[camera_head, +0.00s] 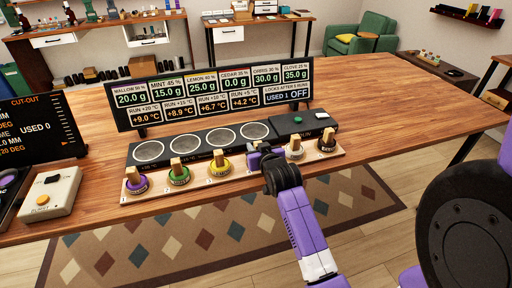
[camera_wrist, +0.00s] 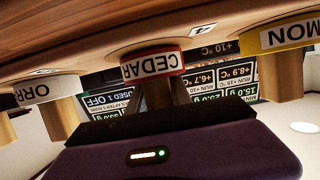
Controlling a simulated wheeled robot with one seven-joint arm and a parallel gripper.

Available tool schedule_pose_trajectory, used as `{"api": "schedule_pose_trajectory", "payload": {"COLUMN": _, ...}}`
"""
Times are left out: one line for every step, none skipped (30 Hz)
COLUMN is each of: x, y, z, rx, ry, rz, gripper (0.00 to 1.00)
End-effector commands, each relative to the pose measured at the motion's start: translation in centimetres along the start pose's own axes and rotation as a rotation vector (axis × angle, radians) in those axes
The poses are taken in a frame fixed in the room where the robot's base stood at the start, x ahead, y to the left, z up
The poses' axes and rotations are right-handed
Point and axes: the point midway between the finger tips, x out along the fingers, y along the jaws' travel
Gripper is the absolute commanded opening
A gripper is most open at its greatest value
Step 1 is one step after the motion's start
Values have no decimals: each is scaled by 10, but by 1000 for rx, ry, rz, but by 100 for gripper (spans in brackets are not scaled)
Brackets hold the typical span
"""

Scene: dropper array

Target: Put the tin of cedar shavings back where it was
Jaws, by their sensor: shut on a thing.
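The cedar tin, with a red band lettered CEDAR (camera_wrist: 152,66) and a wooden knob (camera_wrist: 163,93), shows in the upside-down wrist view. It stands at the number 4 spot of the wooden rack, between the lemon and orris tins; whether it touches the rack is unclear. My gripper (camera_head: 262,157) is at the cedar knob and shut on it; its dark jaws hide part of the knob in the wrist view. In the head view my gripper and wrist hide most of the cedar tin. The wooden rack (camera_head: 205,189) runs along the table's front edge.
The lemon (camera_head: 219,167), mint (camera_head: 179,176) and wallow (camera_head: 136,184) tins stand left of my gripper; orris (camera_head: 294,150) and clove (camera_head: 327,143) stand right. The table's right side is clear.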

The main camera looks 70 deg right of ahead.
Motion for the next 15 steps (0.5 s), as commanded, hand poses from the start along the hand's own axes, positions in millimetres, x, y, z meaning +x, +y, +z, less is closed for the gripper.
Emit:
{"api": "schedule_pose_trajectory", "payload": {"x": 0, "y": 0, "z": -1, "rx": 0, "ry": 1, "rz": 0, "gripper": 0}}
{"api": "schedule_pose_trajectory", "payload": {"x": 0, "y": 0, "z": -1, "rx": 0, "ry": 1, "rz": 0, "gripper": 0}}
{"api": "schedule_pose_trajectory", "payload": {"x": 0, "y": 0, "z": -1, "rx": 0, "ry": 1, "rz": 0, "gripper": 0}}
{"api": "schedule_pose_trajectory", "payload": {"x": 0, "y": 0, "z": 0, "rx": 0, "ry": 1, "rz": 0, "gripper": 0}}
{"api": "schedule_pose_trajectory", "payload": {"x": 0, "y": 0, "z": 1, "rx": 0, "ry": 1, "rz": 0, "gripper": 0}}
{"api": "schedule_pose_trajectory", "payload": {"x": 1, "y": 0, "z": 2, "rx": 0, "ry": 1, "rz": 0, "gripper": 0}}
{"api": "schedule_pose_trajectory", "payload": {"x": 1, "y": 0, "z": 3, "rx": 0, "ry": 1, "rz": 0, "gripper": 0}}
{"api": "schedule_pose_trajectory", "payload": {"x": 1, "y": 0, "z": 2, "rx": 0, "ry": 0, "rz": 0, "gripper": 31}}
{"api": "schedule_pose_trajectory", "payload": {"x": 1, "y": 0, "z": 2, "rx": 0, "ry": 0, "rz": 0, "gripper": 39}}
{"api": "schedule_pose_trajectory", "payload": {"x": 1, "y": 0, "z": 2, "rx": 0, "ry": 0, "rz": 0, "gripper": 45}}
{"api": "schedule_pose_trajectory", "payload": {"x": 1, "y": 0, "z": 2, "rx": 0, "ry": 0, "rz": 0, "gripper": 47}}
{"api": "schedule_pose_trajectory", "payload": {"x": 1, "y": 0, "z": 2, "rx": 0, "ry": 0, "rz": 0, "gripper": 47}}
{"api": "schedule_pose_trajectory", "payload": {"x": 1, "y": 0, "z": 2, "rx": 0, "ry": 0, "rz": 0, "gripper": 47}}
{"api": "schedule_pose_trajectory", "payload": {"x": 1, "y": 0, "z": 2, "rx": 0, "ry": 0, "rz": 0, "gripper": 47}}
{"api": "schedule_pose_trajectory", "payload": {"x": 1, "y": 0, "z": 2, "rx": 0, "ry": 0, "rz": 0, "gripper": 47}}
